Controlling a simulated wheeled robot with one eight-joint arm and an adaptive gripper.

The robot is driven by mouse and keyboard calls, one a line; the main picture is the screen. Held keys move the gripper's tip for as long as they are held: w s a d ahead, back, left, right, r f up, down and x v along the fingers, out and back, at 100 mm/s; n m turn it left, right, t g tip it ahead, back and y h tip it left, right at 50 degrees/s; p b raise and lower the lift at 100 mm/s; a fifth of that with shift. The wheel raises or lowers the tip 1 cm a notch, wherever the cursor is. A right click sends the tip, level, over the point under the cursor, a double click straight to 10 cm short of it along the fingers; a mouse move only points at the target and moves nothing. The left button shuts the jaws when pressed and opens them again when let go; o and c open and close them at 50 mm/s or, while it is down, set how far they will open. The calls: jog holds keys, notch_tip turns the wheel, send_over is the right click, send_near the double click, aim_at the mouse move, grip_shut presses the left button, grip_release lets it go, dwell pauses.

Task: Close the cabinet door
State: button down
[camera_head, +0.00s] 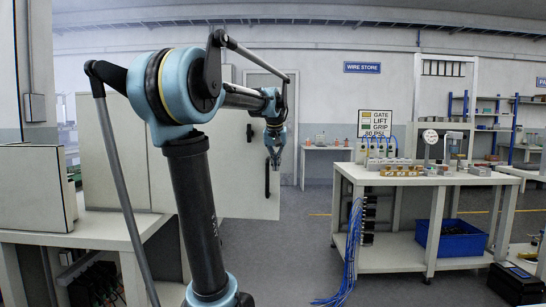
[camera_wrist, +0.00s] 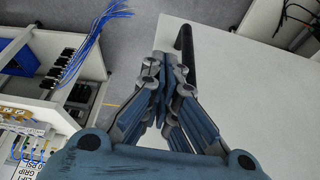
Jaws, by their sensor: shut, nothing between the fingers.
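The cabinet door (camera_head: 240,190) is a pale flat panel standing swung out to the right of the cabinet (camera_head: 110,180), with a dark vertical bar handle (camera_head: 267,180) near its free edge. My gripper (camera_head: 275,160) is at the upper end of the handle, its fingers pointing down. In the wrist view, the fingertips (camera_wrist: 168,58) are closed together beside the black handle (camera_wrist: 185,42), with the pale door (camera_wrist: 250,90) behind and to the right. I cannot tell whether the fingers touch the handle or door. The cabinet's inside is mostly hidden by my arm.
A white workbench (camera_head: 400,178) with fixtures on top and a blue bin (camera_head: 450,240) on its lower shelf stands to the right. Blue cables (camera_head: 350,245) hang from its left side to the floor. Grey floor (camera_head: 290,250) is open between the door and the bench.

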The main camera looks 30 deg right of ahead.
jog(key=shift+w+d+r, duration=0.1)
jog(key=shift+w+d, duration=0.45)
jog(key=shift+w, duration=0.2)
jog(key=shift+w+d, duration=0.55)
jog(key=shift+w, duration=0.15)
